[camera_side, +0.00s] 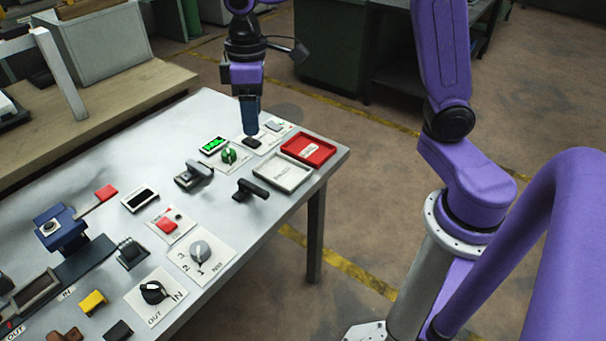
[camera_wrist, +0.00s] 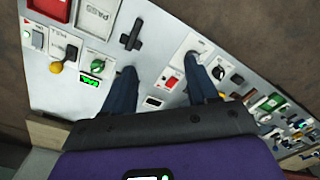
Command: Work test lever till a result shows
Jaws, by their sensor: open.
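In the wrist view, a lever with a yellow ball end (camera_wrist: 56,67) stands on a white panel at the far left; I cannot read its label. In the side view I cannot make it out behind my gripper. My gripper (camera_side: 250,130) points down over the far end of the table by that panel (camera_side: 268,137). In the wrist view my gripper (camera_wrist: 157,68) has its two fingers spread with nothing between them, to the right of the lever. A small display (camera_side: 213,145) glows green beside a green knob (camera_side: 229,155); its characters are unclear.
A red tray (camera_side: 310,149) and a white tray (camera_side: 281,176) sit at the table's right corner. A black handle (camera_side: 252,188) stands nearby. A grey-black device (camera_side: 194,174), a dark display (camera_side: 140,199) and dials crowd the nearer table. A red-ended arm (camera_side: 105,193) juts from a blue device.

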